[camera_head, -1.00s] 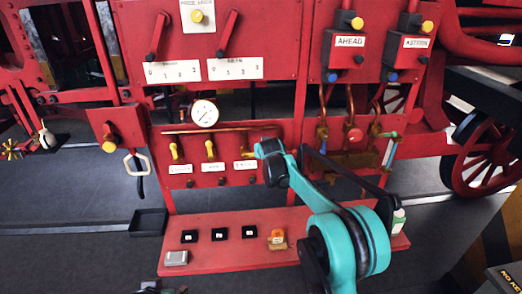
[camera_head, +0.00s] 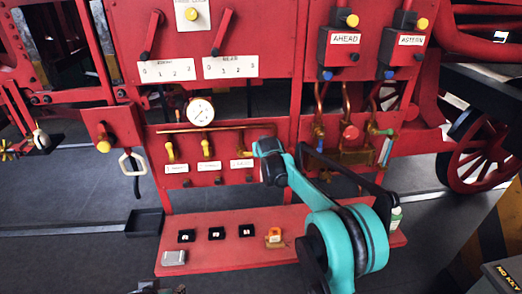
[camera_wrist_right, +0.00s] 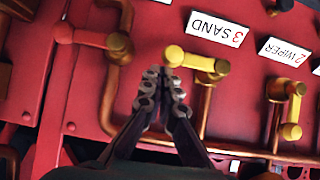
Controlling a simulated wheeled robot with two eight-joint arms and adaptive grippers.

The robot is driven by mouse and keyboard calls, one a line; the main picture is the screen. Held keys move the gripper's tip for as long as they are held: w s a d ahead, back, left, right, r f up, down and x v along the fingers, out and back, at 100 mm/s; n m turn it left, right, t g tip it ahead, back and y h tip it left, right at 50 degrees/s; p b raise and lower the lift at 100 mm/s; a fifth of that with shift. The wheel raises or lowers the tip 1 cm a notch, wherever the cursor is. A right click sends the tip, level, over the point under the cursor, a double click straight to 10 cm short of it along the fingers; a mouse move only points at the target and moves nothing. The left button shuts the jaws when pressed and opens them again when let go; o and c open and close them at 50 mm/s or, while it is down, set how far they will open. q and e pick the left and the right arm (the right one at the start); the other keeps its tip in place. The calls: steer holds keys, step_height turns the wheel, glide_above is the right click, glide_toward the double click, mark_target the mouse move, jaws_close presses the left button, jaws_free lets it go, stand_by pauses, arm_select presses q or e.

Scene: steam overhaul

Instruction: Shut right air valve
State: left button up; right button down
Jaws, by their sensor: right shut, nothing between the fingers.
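Three small valves sit in a row on the red panel under a gauge. In the right wrist view, tilted nearly upside down, a yellow valve handle (camera_wrist_right: 202,62) lies crosswise by the "3 SAND" label (camera_wrist_right: 214,29). The "2 WIPER" handle (camera_wrist_right: 291,108) stands lengthwise. My right gripper (camera_wrist_right: 165,88) is shut and empty, its tips close to the sand handle's free end; contact is unclear.
A red handle (camera_wrist_right: 92,39) and brass pipes lie close beside the right gripper. Below the panel, a red shelf (camera_head: 215,259) carries several small black boxes and an orange item (camera_head: 274,236). A red-capped brass fitting (camera_head: 351,132) is right of my arm.

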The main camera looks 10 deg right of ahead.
steer(key=w+d+r+p+v, duration=0.1)
steer(key=d+v, duration=0.1)
steer(key=v, duration=1)
steer(key=shift+r, duration=0.5)
steer(key=s+d+f+g+b, duration=0.1)
steer(key=s+f+b, duration=0.5)
steer(key=s+f, duration=0.4)
steer(key=s+d+f+g+b, duration=0.1)
steer(key=s+f+b, duration=0.5)
steer(key=s, duration=1.1)
steer(key=s+d+f+g+b, duration=0.2)
steer(key=s+f+b, duration=0.4)
steer(key=s+f, duration=0.8)
steer(key=shift+s+d+f, duration=0.3)
steer(key=shift+s+d, duration=0.1)
